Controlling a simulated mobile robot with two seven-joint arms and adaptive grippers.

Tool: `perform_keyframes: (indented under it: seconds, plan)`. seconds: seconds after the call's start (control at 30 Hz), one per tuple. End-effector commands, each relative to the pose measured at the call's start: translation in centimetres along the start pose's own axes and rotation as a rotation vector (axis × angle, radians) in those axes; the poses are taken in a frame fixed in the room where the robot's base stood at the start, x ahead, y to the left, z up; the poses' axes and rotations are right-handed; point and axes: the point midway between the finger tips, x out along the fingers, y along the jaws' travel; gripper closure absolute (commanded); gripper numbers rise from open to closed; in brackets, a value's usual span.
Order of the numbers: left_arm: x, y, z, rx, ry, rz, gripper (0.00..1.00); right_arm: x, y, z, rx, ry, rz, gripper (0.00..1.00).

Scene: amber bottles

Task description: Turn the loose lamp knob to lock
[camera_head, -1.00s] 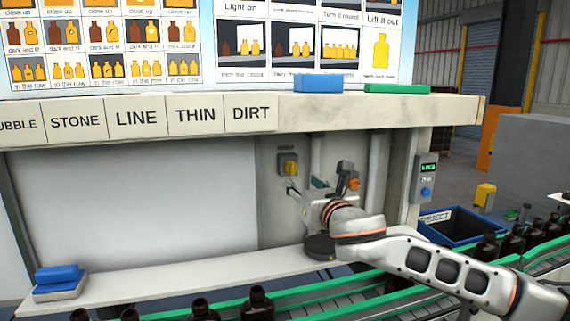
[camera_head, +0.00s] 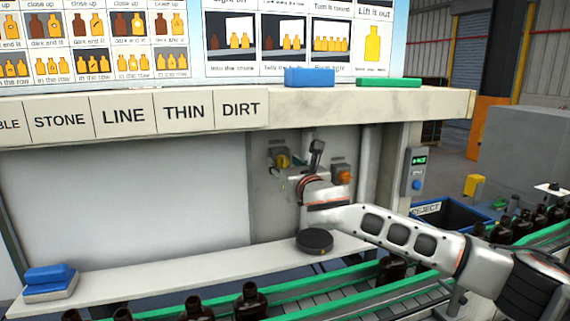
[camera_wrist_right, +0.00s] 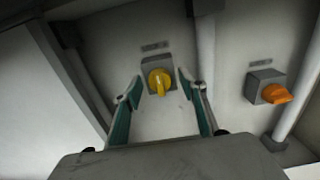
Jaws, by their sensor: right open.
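A yellow knob (camera_head: 282,160) sits on a grey box on the recessed back panel; it also shows in the right wrist view (camera_wrist_right: 160,82), its grip tilted slightly. An orange knob (camera_head: 344,177) on a similar box is to its right, also in the right wrist view (camera_wrist_right: 276,94). The labels above both are too small to read. My right gripper (camera_head: 281,173) is at the yellow knob; in the right wrist view its open fingers (camera_wrist_right: 159,84) stand either side of it, with gaps visible. Contact does not show. My left gripper is out of view.
A dark round disc (camera_head: 314,241) lies on the white shelf (camera_head: 190,268) below my right arm. Amber bottles (camera_head: 251,300) stand along the green-railed conveyor in front. A vertical pipe (camera_head: 367,170) runs right of the knobs. The header beam (camera_head: 340,108) overhangs them.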

Motion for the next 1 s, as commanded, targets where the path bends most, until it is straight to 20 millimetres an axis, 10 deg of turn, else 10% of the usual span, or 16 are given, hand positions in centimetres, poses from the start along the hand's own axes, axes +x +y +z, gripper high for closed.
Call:
perform_keyframes:
  seconds: [0.17, 0.33, 1.0]
  plan:
    - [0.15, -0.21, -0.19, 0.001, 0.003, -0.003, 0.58, 0.00, 0.03, 0.00, 0.000, 0.000, 0.001, 0.58]
    - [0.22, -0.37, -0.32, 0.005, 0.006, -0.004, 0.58, -0.01, 0.03, 0.00, 0.000, 0.000, 0.001, 0.96]
    - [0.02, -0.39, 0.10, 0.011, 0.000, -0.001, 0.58, -0.02, 0.04, -0.10, 0.214, 0.002, 0.001, 0.96]
